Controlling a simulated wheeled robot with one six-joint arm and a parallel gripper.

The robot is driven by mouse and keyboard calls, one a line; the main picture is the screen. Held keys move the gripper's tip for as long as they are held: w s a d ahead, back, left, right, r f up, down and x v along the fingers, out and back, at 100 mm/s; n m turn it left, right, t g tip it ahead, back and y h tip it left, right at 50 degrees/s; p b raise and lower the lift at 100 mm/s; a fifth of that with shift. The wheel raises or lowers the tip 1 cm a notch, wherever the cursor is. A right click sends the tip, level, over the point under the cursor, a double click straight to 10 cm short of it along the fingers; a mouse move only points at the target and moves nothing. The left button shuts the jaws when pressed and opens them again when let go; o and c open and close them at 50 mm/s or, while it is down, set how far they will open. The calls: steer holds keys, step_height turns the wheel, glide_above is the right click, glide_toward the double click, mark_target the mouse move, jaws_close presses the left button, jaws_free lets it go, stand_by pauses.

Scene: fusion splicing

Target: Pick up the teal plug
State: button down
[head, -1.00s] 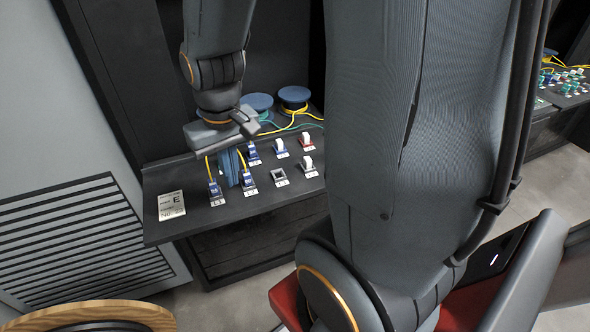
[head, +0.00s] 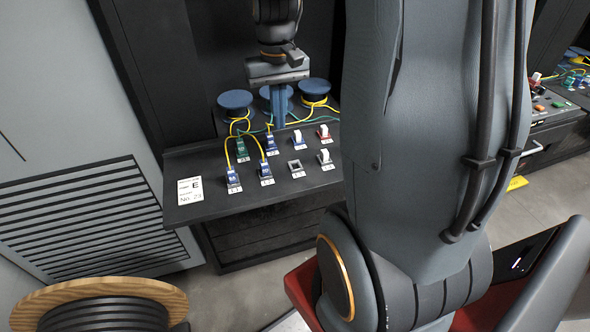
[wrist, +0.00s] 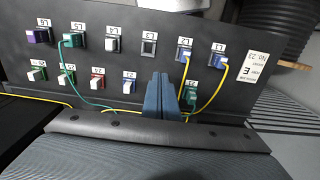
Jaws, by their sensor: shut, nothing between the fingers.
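A teal plug (wrist: 72,41) sits in the socket labelled L5 in the wrist view, with a thin teal cable running from it. I cannot make this plug out in the head view, where my arm covers that part of the panel. My gripper (head: 279,122) is shut and empty, with its blue fingers pointing down near the back of the panel (head: 190,212). In the wrist view the shut fingers (wrist: 162,80) are below socket L3, well to the right of the teal plug and apart from it.
Blue plugs with yellow cables sit at L1 (wrist: 220,62) and L2 (wrist: 184,56). A green plug (wrist: 191,93) is right beside the fingers. A purple plug (wrist: 38,36) and white plug (wrist: 113,43) flank the teal one. Blue spools (head: 235,100) stand behind the panel.

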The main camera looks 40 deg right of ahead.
steer(key=c, duration=2.5)
jaws_free()
steer(key=shift+f, duration=0.2)
steer(key=o, duration=0.8)
steer(key=shift+w+a, duration=0.1)
steer(key=shift+w, duration=0.05)
steer(key=shift+c, duration=0.2)
steer(key=o, duration=0.3)
steer(key=shift+w+a+r+m, duration=0.1)
steer(key=shift+w+m, duration=0.2)
steer(key=shift+m, duration=0.3)
steer(key=m, duration=1.7)
glide_above(240, 141)
steer(key=f, duration=0.4)
steer(key=shift+w+d, duration=0.15)
steer(key=shift+d, duration=0.15)
steer(key=shift+a+f, duration=0.15)
steer(key=shift+f, duration=1.2)
steer(key=shift+a+f, duration=0.15)
steer(key=shift+f, duration=1.2)
